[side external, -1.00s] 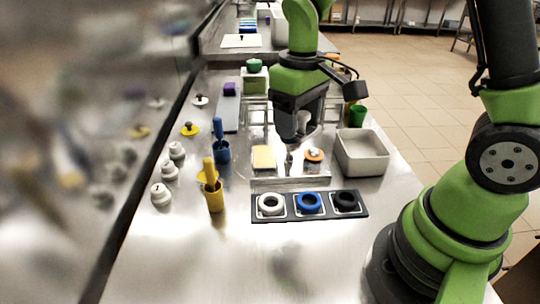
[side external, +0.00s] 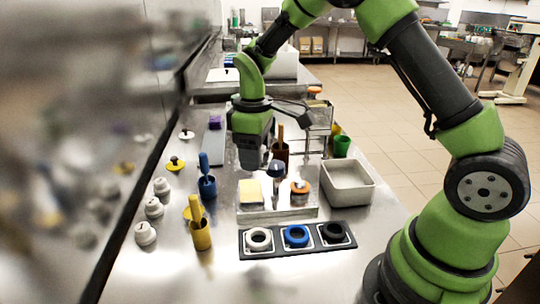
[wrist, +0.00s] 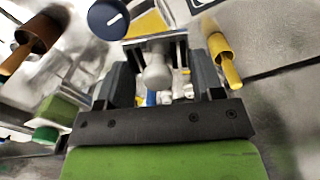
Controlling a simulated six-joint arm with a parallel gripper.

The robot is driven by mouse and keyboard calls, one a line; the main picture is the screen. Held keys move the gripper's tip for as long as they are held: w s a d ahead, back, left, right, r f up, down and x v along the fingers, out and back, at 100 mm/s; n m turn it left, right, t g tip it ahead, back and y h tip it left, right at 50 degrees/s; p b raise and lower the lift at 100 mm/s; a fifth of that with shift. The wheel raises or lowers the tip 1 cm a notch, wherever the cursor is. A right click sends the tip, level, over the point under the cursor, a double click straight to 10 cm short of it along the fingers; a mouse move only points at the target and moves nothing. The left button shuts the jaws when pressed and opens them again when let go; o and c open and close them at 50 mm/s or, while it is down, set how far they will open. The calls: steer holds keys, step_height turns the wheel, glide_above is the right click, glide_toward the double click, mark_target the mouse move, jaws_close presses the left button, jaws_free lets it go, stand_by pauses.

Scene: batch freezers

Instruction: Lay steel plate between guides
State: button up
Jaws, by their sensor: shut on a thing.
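I cannot tell whether the knob belongs to a steel plate; no plate shows clearly. I cannot make out for certain which edges are the guides.
A dark-blue-capped knob (side external: 276,168) stands close right of my gripper, with a brown cup (side external: 281,150) behind. Yellow (side external: 201,235) and blue (side external: 208,187) cups stand left. A grey bin (side external: 347,183) is right, a three-ring rack (side external: 297,238) in front.

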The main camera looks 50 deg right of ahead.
mark_target(246, 190)
steer(key=w+f+n, duration=0.1)
steer(key=w+n, duration=0.1)
steer(key=w+d+f+n, duration=0.1)
steer(key=w+f, duration=0.1)
steer(key=shift+w+d+f+n, duration=0.15)
steer(key=shift+f+n, duration=0.15)
steer(key=shift+n, duration=0.1)
steer(key=shift+f, duration=2.85)
steer(key=shift+f, duration=0.45)
steer(key=o, duration=1.2)
steer(key=shift+r, duration=0.1)
steer(key=shift+r, duration=3.45)
